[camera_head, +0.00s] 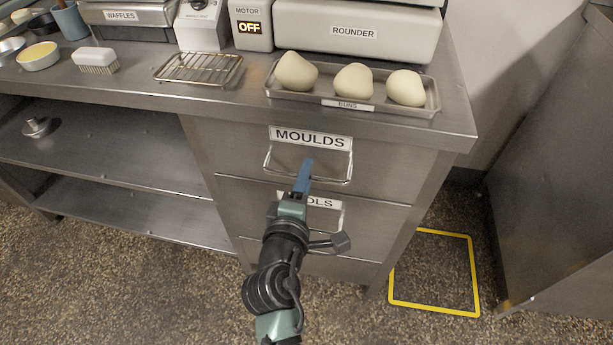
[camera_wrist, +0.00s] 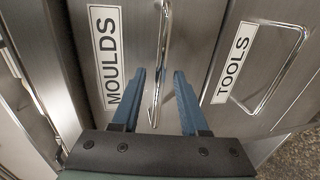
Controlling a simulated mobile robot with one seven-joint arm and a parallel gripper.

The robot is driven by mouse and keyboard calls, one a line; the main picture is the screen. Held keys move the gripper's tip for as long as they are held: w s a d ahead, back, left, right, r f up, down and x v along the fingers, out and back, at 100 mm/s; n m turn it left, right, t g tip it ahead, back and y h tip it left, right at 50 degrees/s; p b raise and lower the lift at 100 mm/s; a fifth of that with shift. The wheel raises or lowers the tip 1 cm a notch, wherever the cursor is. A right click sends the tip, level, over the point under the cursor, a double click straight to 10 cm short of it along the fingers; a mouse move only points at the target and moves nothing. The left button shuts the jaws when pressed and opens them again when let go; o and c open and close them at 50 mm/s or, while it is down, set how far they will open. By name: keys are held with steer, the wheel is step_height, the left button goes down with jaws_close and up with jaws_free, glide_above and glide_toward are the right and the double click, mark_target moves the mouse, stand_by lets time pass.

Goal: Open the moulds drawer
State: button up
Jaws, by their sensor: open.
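The moulds drawer (camera_head: 236,158) is the top drawer under the steel counter, with a "MOULDS" label and a wire bar handle (camera_head: 343,182). The drawer looks shut. My gripper (camera_head: 306,168) is in front of this handle, its blue fingers pointing at the drawer. In the wrist view, my gripper (camera_wrist: 158,78) is open, and the handle (camera_wrist: 163,50) runs between its two fingers, apart from both as far as I can see. The "MOULDS" label (camera_wrist: 106,55) is left of the fingers there. My arm hides part of the drawer below.
The tools drawer (camera_head: 390,215) is just below, with its own bar handle (camera_wrist: 290,70). A tray of buns (camera_head: 430,108) and a wire rack (camera_head: 200,68) stand on the counter above. A yellow floor outline (camera_head: 435,308) lies at the right.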

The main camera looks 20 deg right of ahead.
steer(key=shift+w+d+f, duration=0.15)
steer(key=shift+w+d, duration=0.15)
steer(key=shift+w, duration=0.15)
jaws_close()
stand_by(1.2)
